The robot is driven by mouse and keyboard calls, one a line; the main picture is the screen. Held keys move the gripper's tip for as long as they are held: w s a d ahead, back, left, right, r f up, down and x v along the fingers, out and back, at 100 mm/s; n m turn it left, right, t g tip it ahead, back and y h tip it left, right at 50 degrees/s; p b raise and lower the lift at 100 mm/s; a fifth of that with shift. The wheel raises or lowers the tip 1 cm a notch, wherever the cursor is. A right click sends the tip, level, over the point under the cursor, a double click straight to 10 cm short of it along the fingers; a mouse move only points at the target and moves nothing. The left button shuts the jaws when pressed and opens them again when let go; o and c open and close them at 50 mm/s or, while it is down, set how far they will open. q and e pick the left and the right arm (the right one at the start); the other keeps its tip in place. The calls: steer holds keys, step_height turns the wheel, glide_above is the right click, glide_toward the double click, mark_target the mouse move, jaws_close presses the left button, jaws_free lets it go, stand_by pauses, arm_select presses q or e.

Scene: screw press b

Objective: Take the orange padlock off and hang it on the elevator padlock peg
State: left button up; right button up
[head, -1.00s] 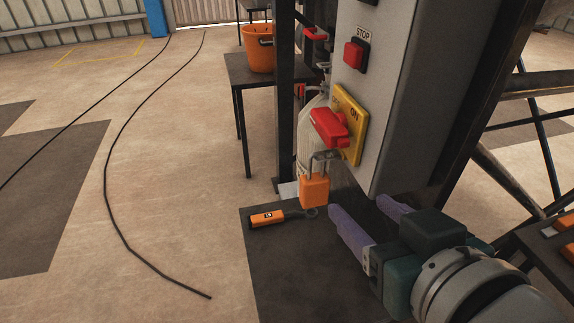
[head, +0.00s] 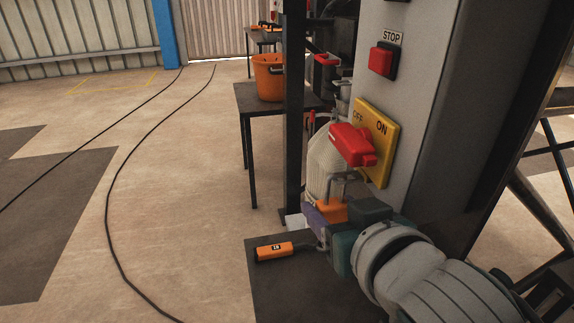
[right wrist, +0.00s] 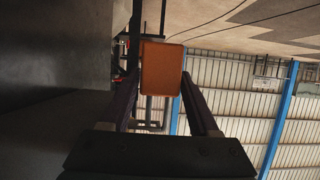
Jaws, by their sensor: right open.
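The orange padlock (head: 331,211) hangs by its grey shackle below the red switch handle (head: 352,145) on the yellow OFF/ON plate (head: 380,165). My right gripper (head: 318,217) is at the padlock and hides part of its body. In the right wrist view the padlock body (right wrist: 162,66) lies between the two open fingers (right wrist: 160,85), with a gap visible at the right finger. Whether the left finger touches it I cannot tell. My left gripper is not in view. I cannot make out an elevator padlock peg.
The grey cabinet with a red STOP button (head: 383,60) stands close on the right. An orange and black tool (head: 274,251) lies on the dark surface below. An orange bucket (head: 268,77) stands on a table behind. Open floor lies left.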

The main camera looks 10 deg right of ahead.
steer(key=shift+b+x, duration=0.3)
steer(key=shift+x, duration=1.1)
steer(key=shift+c, duration=0.3)
jaws_close()
steer(key=shift+o, duration=2.4)
jaws_free()
steer(key=shift+a, duration=0.1)
steer(key=shift+f, duration=0.1)
steer(key=shift+s, duration=0.1)
